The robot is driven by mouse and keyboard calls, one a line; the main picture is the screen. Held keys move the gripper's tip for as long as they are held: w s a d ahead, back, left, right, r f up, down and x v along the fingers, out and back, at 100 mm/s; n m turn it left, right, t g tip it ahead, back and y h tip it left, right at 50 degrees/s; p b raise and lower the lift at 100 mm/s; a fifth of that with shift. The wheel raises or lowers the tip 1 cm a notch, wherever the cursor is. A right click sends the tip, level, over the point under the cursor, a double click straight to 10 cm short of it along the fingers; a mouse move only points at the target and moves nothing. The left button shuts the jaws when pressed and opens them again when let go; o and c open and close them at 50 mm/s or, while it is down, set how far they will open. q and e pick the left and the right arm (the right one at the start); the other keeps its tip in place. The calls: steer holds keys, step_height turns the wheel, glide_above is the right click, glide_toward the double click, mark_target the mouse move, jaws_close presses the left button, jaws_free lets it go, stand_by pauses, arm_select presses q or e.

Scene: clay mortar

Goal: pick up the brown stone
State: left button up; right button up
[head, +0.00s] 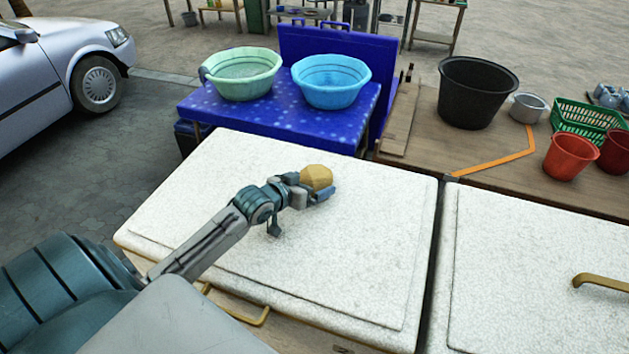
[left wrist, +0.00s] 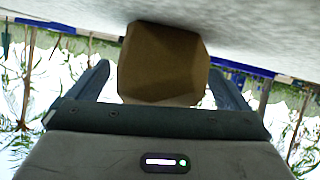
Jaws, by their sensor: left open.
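The brown stone (head: 317,176) is a faceted, tan-brown lump on the white speckled chest top (head: 370,215) in the head view. My left gripper (head: 322,192) reaches in from the left and is at the stone. In the left wrist view the stone (left wrist: 163,64) sits between the two open fingers, with a gap visible on each side near the palm. The wrist picture appears upside down, with the white surface at the top. The gripper hides the stone's lower part in the head view. My right gripper is not in view.
A blue table (head: 280,122) with a green basin (head: 241,76) and a blue basin (head: 331,83) stands behind. A wooden table at right holds a black tub (head: 472,92), red buckets and a green basket (head: 588,120). The chest top around the stone is clear.

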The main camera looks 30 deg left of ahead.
arm_select(q)
steer(key=c, duration=1.7)
steer(key=shift+w, duration=0.1)
steer(key=shift+c, duration=1)
steer(key=shift+r, duration=0.2)
